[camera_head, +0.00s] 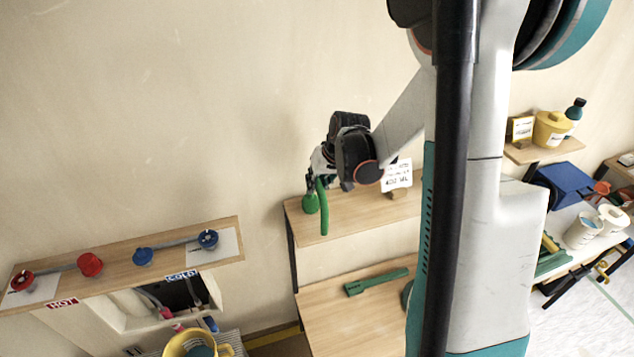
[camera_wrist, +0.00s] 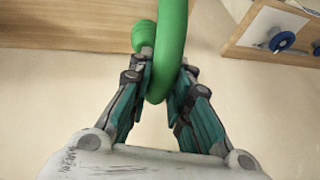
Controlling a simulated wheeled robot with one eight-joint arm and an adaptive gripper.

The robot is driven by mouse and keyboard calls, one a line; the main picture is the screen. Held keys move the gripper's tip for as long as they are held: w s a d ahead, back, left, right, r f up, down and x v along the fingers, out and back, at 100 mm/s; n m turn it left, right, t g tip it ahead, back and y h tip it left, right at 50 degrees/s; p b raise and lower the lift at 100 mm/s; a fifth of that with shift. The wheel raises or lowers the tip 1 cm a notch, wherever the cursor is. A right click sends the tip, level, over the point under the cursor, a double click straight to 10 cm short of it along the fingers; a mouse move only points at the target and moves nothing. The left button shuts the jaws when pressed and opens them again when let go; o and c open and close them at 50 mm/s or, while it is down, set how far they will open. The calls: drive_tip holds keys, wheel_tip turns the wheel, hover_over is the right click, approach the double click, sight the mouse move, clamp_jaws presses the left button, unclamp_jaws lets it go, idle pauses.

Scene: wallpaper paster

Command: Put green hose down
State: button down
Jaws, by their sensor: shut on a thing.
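The green hose (camera_head: 324,207) is a thick bent tube with a wider green end (camera_head: 310,203). My gripper (camera_head: 313,183) is shut on it and holds it over the left part of the upper wooden shelf (camera_head: 352,212). In the wrist view the hose (camera_wrist: 171,45) runs between the two fingers of my gripper (camera_wrist: 164,92), with its bend at the fingertips. Whether the lower end of the hose touches the shelf I cannot tell.
A white sign (camera_head: 397,176) stands on the shelf to the right. Below, a green bar-like tool (camera_head: 376,282) lies on a lower wooden surface (camera_head: 335,310). At left, a board carries red (camera_head: 90,264) and blue valves (camera_head: 208,239). A yellow bucket (camera_head: 226,349) is below.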

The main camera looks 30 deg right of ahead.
drive_tip(key=c, duration=1.5)
unclamp_jaws()
drive_tip(key=v, duration=1.2)
drive_tip(key=shift+r, duration=0.1)
